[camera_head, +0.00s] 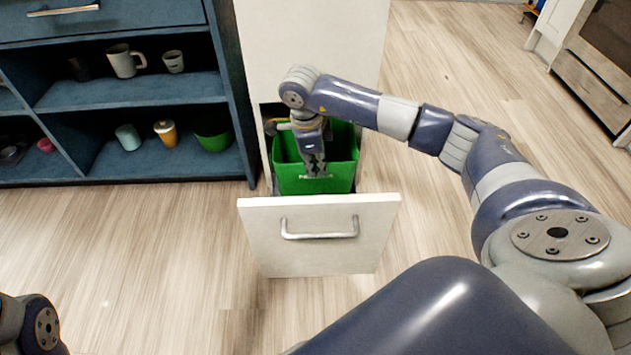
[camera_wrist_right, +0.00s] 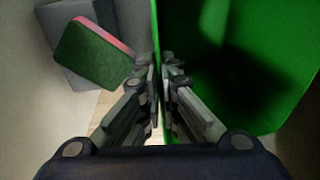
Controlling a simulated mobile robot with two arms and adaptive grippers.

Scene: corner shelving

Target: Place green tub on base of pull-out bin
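The green tub (camera_head: 340,180) is an open-topped bin within the pull-out bin, behind its white front panel (camera_head: 318,255). In the right wrist view the tub (camera_wrist_right: 235,60) fills the right side. My right gripper (camera_head: 316,170) points down at the tub. In the wrist view its fingers (camera_wrist_right: 160,72) are close together on either side of the tub's wall edge, so it looks shut on that wall. The base of the pull-out bin is mostly hidden, and I cannot tell whether the tub rests on it. My left gripper is not in view.
A blue shelf unit (camera_head: 150,83) with mugs, cups and a green bowl (camera_head: 214,139) stands left of the bin. A green and pink block (camera_wrist_right: 92,58) lies near the tub in the wrist view. The wooden floor (camera_head: 130,260) in front is clear.

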